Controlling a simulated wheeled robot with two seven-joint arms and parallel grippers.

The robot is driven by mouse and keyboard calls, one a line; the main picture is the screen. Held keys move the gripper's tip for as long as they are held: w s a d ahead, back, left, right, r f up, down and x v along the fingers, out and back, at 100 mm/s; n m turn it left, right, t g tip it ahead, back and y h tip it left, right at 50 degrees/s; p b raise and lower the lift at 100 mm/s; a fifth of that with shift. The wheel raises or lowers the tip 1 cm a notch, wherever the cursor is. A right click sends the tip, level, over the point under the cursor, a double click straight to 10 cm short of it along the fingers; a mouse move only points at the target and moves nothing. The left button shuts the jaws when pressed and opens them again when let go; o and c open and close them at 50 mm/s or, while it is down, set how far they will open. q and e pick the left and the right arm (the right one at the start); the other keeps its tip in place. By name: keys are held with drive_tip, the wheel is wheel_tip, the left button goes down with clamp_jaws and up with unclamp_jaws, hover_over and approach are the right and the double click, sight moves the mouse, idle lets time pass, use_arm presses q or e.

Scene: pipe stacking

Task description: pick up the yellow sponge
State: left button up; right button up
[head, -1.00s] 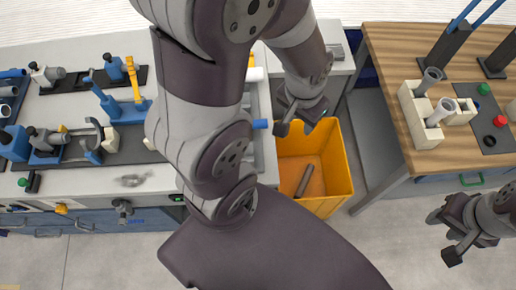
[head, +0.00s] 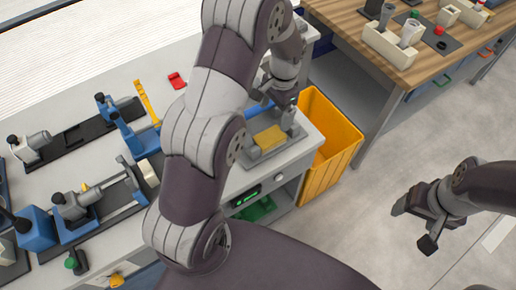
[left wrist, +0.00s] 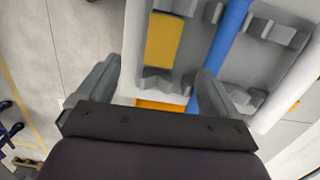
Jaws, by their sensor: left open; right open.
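The yellow sponge (head: 269,138) lies in a grey holder (head: 285,154) at the right end of the grey workbench. It also shows in the left wrist view (left wrist: 163,42), in a slot of the holder. My left gripper (head: 276,112) is just above and behind it in the head view. My right gripper (head: 416,226) is open and empty over the floor at the right.
A blue pipe (left wrist: 222,48) lies beside the sponge, and a white pipe (left wrist: 291,92) lies further right. A yellow-orange bin (head: 334,150) stands right of the bench. Blue clamp fixtures (head: 128,132) fill the bench's left. A wooden table (head: 362,25) stands at the back right.

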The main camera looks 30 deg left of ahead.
use_arm(q)
drive_tip(key=p, duration=0.1)
hover_over(270, 136)
drive_tip(key=f, duration=0.7)
drive_tip(key=shift+w+d, duration=0.1)
drive_tip(key=shift+d, duration=0.15)
drive_tip(key=f, duration=0.1)
drive_tip(key=f+p, duration=0.1)
drive_tip(key=f, duration=0.3)
drive_tip(key=shift+s+a+f+p, duration=0.1)
drive_tip(key=shift+s+a+p, duration=0.15)
drive_tip(key=shift+p, duration=0.1)
drive_tip(key=shift+f, duration=0.4)
drive_tip(key=c, duration=1.1)
drive_tip(key=shift+r, duration=0.15)
wheel_tip(270, 136, up, 10)
drive_tip(key=shift+f+b, duration=0.1)
drive_tip(key=shift+b, duration=0.65)
